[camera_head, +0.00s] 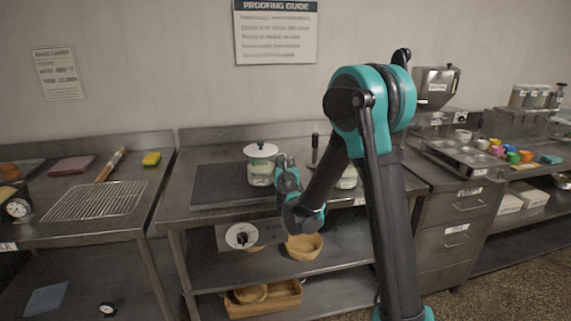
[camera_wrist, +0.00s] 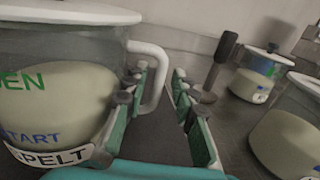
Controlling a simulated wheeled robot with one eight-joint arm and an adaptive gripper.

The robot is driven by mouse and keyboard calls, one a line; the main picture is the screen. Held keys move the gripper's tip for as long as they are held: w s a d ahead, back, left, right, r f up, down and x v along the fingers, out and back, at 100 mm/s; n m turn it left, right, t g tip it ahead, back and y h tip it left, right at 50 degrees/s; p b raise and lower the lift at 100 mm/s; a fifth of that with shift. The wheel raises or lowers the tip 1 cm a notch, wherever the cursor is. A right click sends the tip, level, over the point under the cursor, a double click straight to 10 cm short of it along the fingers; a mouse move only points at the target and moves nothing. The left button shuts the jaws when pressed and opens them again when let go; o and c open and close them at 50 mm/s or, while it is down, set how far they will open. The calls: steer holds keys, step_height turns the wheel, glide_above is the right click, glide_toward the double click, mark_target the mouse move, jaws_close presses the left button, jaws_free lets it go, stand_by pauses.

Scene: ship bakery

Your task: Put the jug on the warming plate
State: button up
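A clear jug (camera_head: 261,170) with a white lid, pale contents and green lettering is at the right part of the dark warming plate (camera_head: 215,188) in the head view. I cannot tell whether its base rests on the plate. In the wrist view the jug (camera_wrist: 65,95) fills the left side, with a "SPELT" label and a white handle (camera_wrist: 159,75) on its right. My gripper (camera_head: 284,168) is just right of the jug. In the wrist view its fingers (camera_wrist: 158,95) are apart on either side of the handle, with a gap to the right finger.
Other jugs stand to the right, partly behind my arm: one (camera_head: 347,178) in the head view, two (camera_wrist: 254,85) (camera_wrist: 290,140) in the wrist view. A dark-handled tool (camera_wrist: 219,62) stands close by. A control knob (camera_head: 241,236) is below the plate. A wire rack (camera_head: 95,201) lies left.

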steer(key=s, duration=0.8)
steer(key=s+d, duration=0.1)
steer(key=s, duration=0.3)
steer(key=s+d+f+m+g+h, duration=0.2)
steer(key=s+d+f+m+g, duration=0.1)
steer(key=d+m, duration=0.45)
steer(key=s+d+f+m+g+h, duration=0.2)
steer(key=s+d+m, duration=0.2)
steer(key=d+m, duration=0.4)
steer(key=s+d+f+m+g+h, duration=0.25)
steer(key=d+m, duration=0.35)
steer(key=d, duration=0.3)
steer(key=s+f+m+g+y, duration=0.2)
steer(key=s+f+m+g, duration=0.1)
steer(key=s+m, duration=0.4)
steer(key=s+f+m+g+y, duration=0.3)
steer(key=s+f+m, duration=0.3)
steer(key=s, duration=0.5)
steer(key=shift+a+f+m, duration=0.15)
steer(key=shift+a+m, duration=0.25)
steer(key=shift+m, duration=0.85)
